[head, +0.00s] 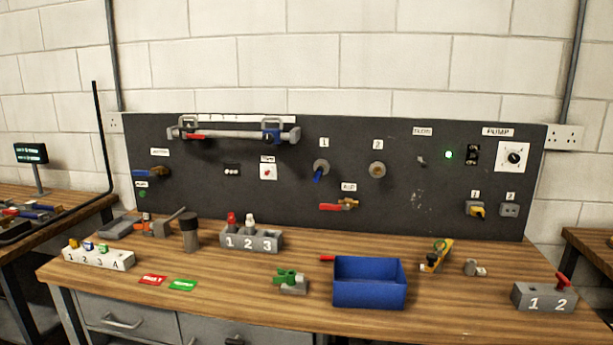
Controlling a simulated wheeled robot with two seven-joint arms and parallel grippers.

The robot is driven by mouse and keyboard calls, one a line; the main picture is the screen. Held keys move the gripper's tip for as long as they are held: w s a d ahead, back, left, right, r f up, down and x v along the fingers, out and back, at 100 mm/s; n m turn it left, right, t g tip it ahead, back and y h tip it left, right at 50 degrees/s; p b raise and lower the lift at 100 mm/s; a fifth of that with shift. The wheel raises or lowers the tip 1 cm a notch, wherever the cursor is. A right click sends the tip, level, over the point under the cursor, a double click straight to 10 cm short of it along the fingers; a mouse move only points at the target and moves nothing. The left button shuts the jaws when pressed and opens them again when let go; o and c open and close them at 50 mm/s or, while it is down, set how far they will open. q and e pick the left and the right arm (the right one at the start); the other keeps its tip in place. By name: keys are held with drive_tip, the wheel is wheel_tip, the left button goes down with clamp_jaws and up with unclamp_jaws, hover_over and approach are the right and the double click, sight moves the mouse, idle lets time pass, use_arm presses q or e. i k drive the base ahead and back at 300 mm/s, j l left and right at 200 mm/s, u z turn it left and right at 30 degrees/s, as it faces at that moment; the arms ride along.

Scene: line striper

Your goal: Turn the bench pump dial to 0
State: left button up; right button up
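The pump dial (513,157) is a dark round knob on a white square plate at the upper right of the black panel (330,216) in the head view. A "PUMP" label (497,131) sits above it. The dial's markings and its pointer's exact setting are too small to read. A green light (449,154) is lit to its left, with a black switch (473,154) between them. Neither of my grippers shows in the head view.
The wooden bench (230,300) stands before the panel. On it are a blue bin (369,292), a yellow tool (436,256), a grey block marked 1 2 (543,298), a block marked 1 2 3 (250,240) and a green valve (290,281). A yellow connector (476,210) protrudes below the dial.

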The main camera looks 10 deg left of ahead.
sight(513, 158)
drive_tip(key=l+z, duration=0.2)
drive_tip(key=l, duration=0.2)
drive_tip(key=i+l+z, duration=0.15)
drive_tip(key=l, duration=0.2)
drive_tip(key=i+l+z, duration=0.2)
drive_tip(key=l, duration=0.2)
drive_tip(key=l+z, duration=0.15)
drive_tip(key=l, duration=0.2)
drive_tip(key=i+l+z, duration=0.2)
drive_tip(key=l, duration=0.15)
drive_tip(key=i+l+z, duration=0.15)
drive_tip(key=l, duration=0.2)
